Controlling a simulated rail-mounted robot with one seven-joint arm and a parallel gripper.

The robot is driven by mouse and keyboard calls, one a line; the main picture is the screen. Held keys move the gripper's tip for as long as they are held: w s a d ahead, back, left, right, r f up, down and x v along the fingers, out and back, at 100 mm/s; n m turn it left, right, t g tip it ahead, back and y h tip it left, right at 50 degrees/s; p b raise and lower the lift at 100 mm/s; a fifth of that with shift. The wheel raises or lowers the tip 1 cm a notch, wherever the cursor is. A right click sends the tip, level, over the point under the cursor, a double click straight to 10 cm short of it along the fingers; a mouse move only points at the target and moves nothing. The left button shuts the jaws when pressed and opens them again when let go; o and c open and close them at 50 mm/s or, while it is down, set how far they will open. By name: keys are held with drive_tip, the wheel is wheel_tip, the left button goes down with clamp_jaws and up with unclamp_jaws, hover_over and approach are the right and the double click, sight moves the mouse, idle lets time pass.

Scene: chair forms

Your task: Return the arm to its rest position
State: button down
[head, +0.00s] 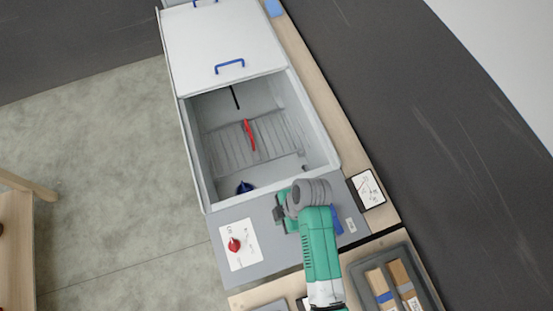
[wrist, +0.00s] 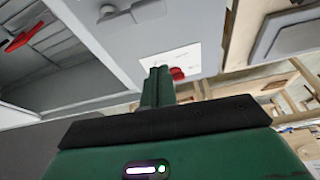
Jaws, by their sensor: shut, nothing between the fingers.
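My gripper shows in the wrist view (wrist: 158,74) with its green fingers together and nothing between them. Behind the fingertips in that view is a white label plate with a red knob (wrist: 178,73); I cannot tell the gap between them. In the head view my green arm reaches up from the bottom edge, and its grey wrist is over the grey panel (head: 268,212) at the near end of an open box. My fingers are mostly hidden there by the wrist.
The open grey box (head: 203,150) holds a red bar (head: 249,135) and a dark blue piece (head: 245,188). A white lid with a blue handle (head: 229,66) covers its far part. The red knob (head: 235,244) is left of my arm. A dark tray (head: 353,268) with wooden blocks is at right.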

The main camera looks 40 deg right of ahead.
drive_tip(key=shift+d+r, duration=0.1)
drive_tip(key=shift+r, duration=0.2)
idle(0.4)
drive_tip(key=w+r+m+t+h+p, duration=0.1)
drive_tip(key=w+r+m+t+h, duration=0.3)
drive_tip(key=w+r, duration=1.1)
drive_tip(key=w+a+r+m+t+p, duration=0.1)
drive_tip(key=w+a+r+t, duration=0.2)
drive_tip(key=r, duration=0.9)
drive_tip(key=w+r+m+t+p, duration=0.15)
drive_tip(key=r+t, duration=0.25)
drive_tip(key=r, duration=0.7)
drive_tip(key=s+a+r+m+t, duration=0.1)
drive_tip(key=a+r+m+t, duration=0.15)
drive_tip(key=r, duration=0.85)
drive_tip(key=s+a+r+m+t, duration=0.1)
drive_tip(key=a+r+t, duration=0.3)
drive_tip(key=r, duration=0.7)
drive_tip(key=s+a+r+m+t, duration=0.1)
drive_tip(key=s+a+r+t, duration=0.1)
drive_tip(key=s+r, duration=0.3)
drive_tip(key=s+a+r+m+t+y, duration=0.1)
drive_tip(key=s+a+r+m+t, duration=0.1)
drive_tip(key=r, duration=0.8)
drive_tip(key=s+a+t+p, duration=0.1)
drive_tip(key=s+t, duration=0.1)
drive_tip(key=s, duration=0.1)
drive_tip(key=shift+a+r, duration=0.2)
drive_tip(key=shift+f, duration=0.1)
